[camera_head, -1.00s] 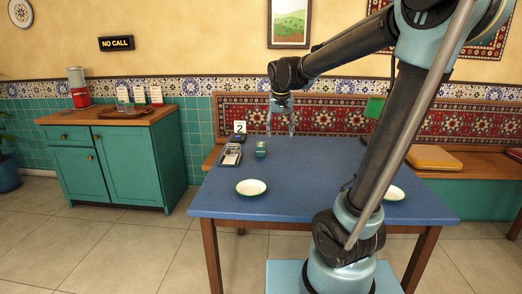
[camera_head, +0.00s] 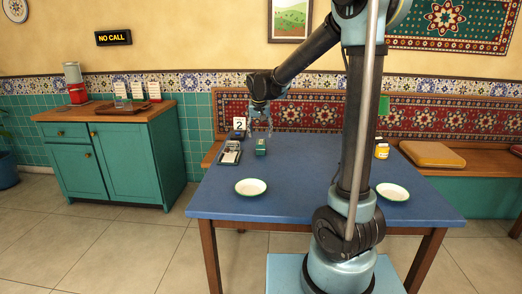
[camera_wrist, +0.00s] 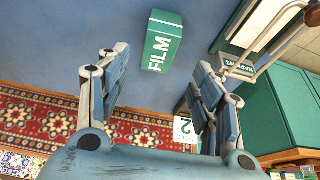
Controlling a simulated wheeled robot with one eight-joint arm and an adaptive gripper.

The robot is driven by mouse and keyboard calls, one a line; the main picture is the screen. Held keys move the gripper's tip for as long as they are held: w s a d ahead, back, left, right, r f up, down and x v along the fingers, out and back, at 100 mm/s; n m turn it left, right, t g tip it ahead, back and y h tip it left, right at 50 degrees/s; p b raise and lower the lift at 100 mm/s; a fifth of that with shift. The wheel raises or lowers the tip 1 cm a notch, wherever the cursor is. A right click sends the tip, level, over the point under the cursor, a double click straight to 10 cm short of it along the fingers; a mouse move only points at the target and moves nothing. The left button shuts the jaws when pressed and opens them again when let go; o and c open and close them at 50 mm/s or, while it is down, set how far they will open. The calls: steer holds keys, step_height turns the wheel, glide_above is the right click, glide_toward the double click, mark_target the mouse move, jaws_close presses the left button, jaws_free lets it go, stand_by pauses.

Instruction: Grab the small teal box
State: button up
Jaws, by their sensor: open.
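The small teal box (camera_head: 261,147) stands on the blue table near its far edge. My gripper (camera_head: 261,124) is above the far part of the table, pointing down, close above the box. In the wrist view my gripper (camera_wrist: 160,85) has its two fingers wide apart, and the box lies beyond the gap between them. Nothing is between the fingers, and no contact with the box shows.
A tray with items (camera_head: 230,153) lies left of the box, with a number 2 sign (camera_head: 239,124) behind it. A yellow-labelled jar (camera_head: 382,151) stands at the right. The table's middle (camera_head: 300,175) is clear.

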mark_target(261, 142)
steer(key=shift+s+x, duration=0.1)
steer(key=shift+x, duration=2.15)
steer(key=shift+s+x, duration=0.15)
steer(key=shift+x, duration=2.15)
steer(key=shift+d+f, duration=0.1)
steer(key=c, duration=1.2)
